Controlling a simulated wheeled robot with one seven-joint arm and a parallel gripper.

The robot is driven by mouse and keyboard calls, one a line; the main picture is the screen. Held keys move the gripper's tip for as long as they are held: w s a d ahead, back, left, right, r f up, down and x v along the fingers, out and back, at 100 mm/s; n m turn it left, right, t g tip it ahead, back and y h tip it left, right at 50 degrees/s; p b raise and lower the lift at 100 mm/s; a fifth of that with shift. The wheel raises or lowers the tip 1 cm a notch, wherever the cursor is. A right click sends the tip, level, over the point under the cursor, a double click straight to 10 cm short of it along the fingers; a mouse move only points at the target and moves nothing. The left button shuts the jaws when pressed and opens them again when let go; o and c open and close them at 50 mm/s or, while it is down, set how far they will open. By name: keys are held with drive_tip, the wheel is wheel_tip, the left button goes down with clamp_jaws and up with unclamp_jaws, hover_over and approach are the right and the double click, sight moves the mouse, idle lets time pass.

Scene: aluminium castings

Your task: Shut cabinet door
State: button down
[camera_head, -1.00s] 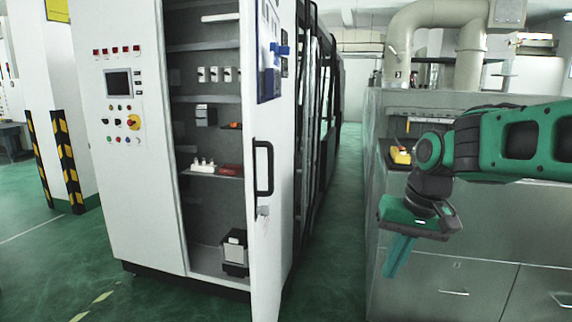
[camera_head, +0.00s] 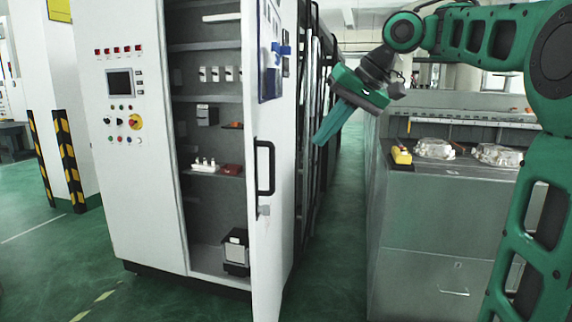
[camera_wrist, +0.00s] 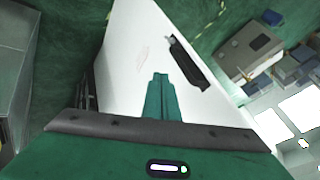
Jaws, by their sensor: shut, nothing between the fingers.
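The white cabinet (camera_head: 150,215) stands at the left in the head view, with its shelves showing. Its door (camera_head: 270,220) stands open, swung out toward me, with a black handle (camera_head: 264,168) on the near face. My gripper (camera_head: 320,138) is shut and empty, to the right of the door at about the handle's height or a little above, apart from it in the picture. In the wrist view the fingers (camera_wrist: 160,85) point toward the white door face (camera_wrist: 140,45), and the dark handle (camera_wrist: 187,62) lies to their right. I cannot tell the distance to the door.
A grey workbench (camera_head: 420,210) stands at the right, bearing silvery castings (camera_head: 435,148) and a yellow-and-red object (camera_head: 400,155). A green-floored aisle (camera_head: 335,220) runs free between cabinet and bench. Striped posts (camera_head: 68,165) stand at far left.

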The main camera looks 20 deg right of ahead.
drive_tip(key=w+a+f, duration=0.5)
drive_tip(key=a+f, duration=0.2)
drive_tip(key=shift+w+f, duration=0.25)
drive_tip(key=shift+a, duration=0.1)
